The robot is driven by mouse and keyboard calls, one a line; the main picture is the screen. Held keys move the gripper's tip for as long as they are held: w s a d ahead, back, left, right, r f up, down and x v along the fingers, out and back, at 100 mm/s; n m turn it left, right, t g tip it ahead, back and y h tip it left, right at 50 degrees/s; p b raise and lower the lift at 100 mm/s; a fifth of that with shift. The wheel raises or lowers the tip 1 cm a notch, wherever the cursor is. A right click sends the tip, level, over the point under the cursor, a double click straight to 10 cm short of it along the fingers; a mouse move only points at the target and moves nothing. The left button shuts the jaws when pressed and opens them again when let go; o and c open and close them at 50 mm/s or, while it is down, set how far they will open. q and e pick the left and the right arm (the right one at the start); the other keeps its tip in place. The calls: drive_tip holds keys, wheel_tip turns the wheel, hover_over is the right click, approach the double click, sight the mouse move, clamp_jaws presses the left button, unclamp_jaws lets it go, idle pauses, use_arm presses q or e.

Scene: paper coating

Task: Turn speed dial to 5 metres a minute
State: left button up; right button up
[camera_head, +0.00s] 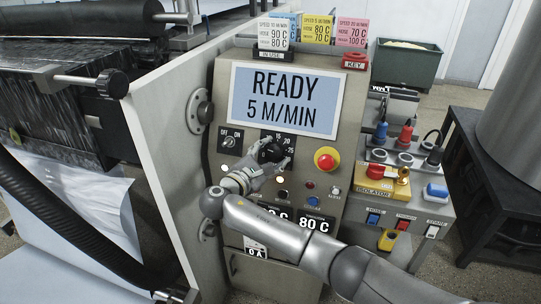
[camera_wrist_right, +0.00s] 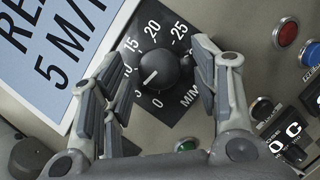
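The speed dial (camera_head: 273,148) is a round black knob on a black scale plate on the grey control panel. In the right wrist view the dial (camera_wrist_right: 168,74) has a white mark pointing down-left, toward the 5 side of the scale; a finger partly covers the numbers there. The display (camera_head: 283,100) reads READY and 5 M/MIN. My right gripper (camera_head: 278,168) is at the dial. In the wrist view its fingers (camera_wrist_right: 163,90) are apart, one on each side of the knob, with gaps visible. My left gripper is not seen.
A red emergency button (camera_head: 326,159) on yellow sits right of the dial. An on/off switch (camera_head: 230,141) is to its left. Small buttons and an 80 C readout (camera_head: 314,225) lie below. A box with an isolator (camera_head: 380,187) and plugs stands at the right.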

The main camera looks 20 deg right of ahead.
drive_tip(key=v, duration=1.2)
idle(0.3)
